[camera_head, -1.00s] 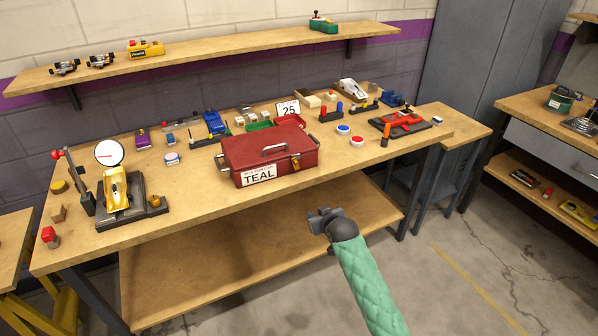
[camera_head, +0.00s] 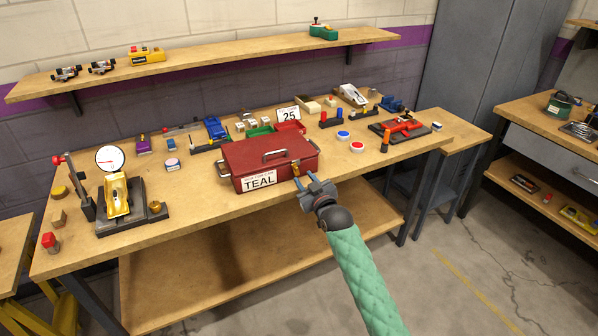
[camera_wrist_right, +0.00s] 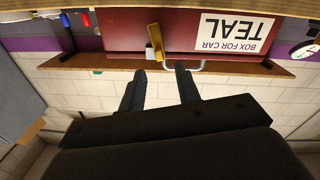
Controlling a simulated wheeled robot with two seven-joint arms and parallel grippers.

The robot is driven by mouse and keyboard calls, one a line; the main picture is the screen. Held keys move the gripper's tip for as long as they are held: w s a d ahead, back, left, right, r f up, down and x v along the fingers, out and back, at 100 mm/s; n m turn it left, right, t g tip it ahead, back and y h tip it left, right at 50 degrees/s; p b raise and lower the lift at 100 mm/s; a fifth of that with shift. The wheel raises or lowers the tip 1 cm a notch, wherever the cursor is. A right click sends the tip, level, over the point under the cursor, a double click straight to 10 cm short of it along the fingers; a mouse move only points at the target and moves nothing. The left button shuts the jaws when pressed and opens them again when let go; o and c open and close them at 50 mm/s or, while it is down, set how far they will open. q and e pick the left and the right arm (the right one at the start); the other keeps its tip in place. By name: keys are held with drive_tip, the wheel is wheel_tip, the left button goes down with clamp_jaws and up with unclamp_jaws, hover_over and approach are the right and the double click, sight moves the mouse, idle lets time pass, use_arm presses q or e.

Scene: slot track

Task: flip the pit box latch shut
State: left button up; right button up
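The red pit box (camera_head: 240,157) stands near the front edge of the workbench with its lid down and a "TEAL" label on its front. Its brass latch (camera_head: 296,169) is on the front face, right of the label; it also shows in the right wrist view (camera_wrist_right: 155,40), where the box appears upside down. I cannot tell if the latch is fastened. My right gripper (camera_head: 304,179) is just in front of the latch, open and empty. In the wrist view its two fingers (camera_wrist_right: 160,88) are apart, pointing at the box front near the latch. My left gripper is out of view.
The workbench (camera_head: 200,205) holds a yellow car on a gauge stand (camera_head: 117,195) at left, red and blue buttons (camera_head: 357,147) right of the box, and a red car on a black fixture (camera_head: 403,128). Small parts trays lie behind the box. Space before the bench is open.

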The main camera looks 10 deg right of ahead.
sight(297, 169)
drive_tip(key=x, duration=0.3)
drive_tip(key=shift+w+p, duration=0.35)
drive_tip(key=shift+w+a, duration=0.25)
drive_tip(key=shift+w, duration=0.35)
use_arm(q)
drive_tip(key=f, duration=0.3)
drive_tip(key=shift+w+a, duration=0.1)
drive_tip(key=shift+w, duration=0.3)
use_arm(e)
drive_tip(key=shift+c, duration=0.4)
clamp_jaws()
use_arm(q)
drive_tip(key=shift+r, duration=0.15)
